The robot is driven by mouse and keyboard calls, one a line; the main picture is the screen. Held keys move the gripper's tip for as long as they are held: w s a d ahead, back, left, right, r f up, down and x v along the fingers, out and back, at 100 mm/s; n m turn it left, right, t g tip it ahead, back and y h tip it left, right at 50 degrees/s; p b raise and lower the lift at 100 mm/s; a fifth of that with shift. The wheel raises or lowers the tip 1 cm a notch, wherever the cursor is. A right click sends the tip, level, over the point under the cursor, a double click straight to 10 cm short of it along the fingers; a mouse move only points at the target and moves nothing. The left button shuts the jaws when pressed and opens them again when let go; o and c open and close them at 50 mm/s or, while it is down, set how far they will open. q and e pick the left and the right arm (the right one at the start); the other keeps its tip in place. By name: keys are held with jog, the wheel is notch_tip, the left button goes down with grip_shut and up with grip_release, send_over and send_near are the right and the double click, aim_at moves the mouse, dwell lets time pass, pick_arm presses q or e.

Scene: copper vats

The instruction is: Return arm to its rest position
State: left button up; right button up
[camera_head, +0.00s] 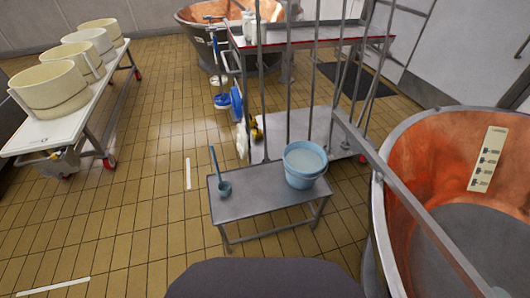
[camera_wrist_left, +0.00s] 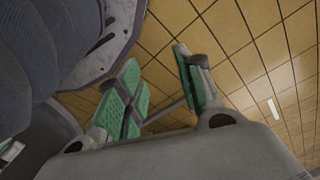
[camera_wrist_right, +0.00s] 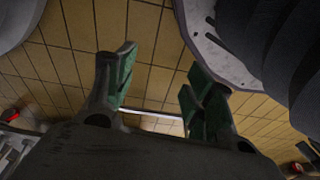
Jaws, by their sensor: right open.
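My left gripper (camera_wrist_left: 158,72) shows in the left wrist view with its green-padded fingers apart. Only tiled floor and a thin grey bar show between them. My right gripper (camera_wrist_right: 158,72) shows in the right wrist view, also with its green-padded fingers apart and empty, over tiled floor. Neither gripper nor arm shows in the head view, so I cannot tell their place relative to the table there. Parts of my own body show beside both grippers in the wrist views.
A low metal table (camera_head: 260,203) ahead holds a blue bucket (camera_head: 305,178) and a blue ladle (camera_head: 224,188). A copper vat (camera_head: 410,160) stands close at right. A trolley (camera_head: 100,110) with several cream tubs is at left. Tiled floor (camera_head: 130,220) between is clear.

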pick_arm(q)
jog(key=s+a+r+p, duration=0.1)
jog(key=s+a+p, duration=0.2)
jog(key=s+p, duration=0.5)
jog(key=s+a+r+p, duration=0.1)
jog(key=s+a+p, duration=0.2)
jog(key=s+p, duration=0.5)
jog(key=shift+s+r+g+y+p, duration=0.15)
jog(key=shift+s+g+y+p, duration=0.2)
jog(key=shift+s, duration=0.5)
pick_arm(e)
jog(key=s+d+r, duration=0.1)
jog(key=s+d, duration=0.2)
jog(key=s, duration=0.6)
jog(key=s+d+r, duration=0.1)
jog(key=s+d, duration=0.2)
jog(key=s, duration=0.5)
jog(key=shift+s+r+g+h, duration=0.15)
jog(key=shift+s+g+h, duration=0.15)
jog(key=shift+s+g, duration=0.1)
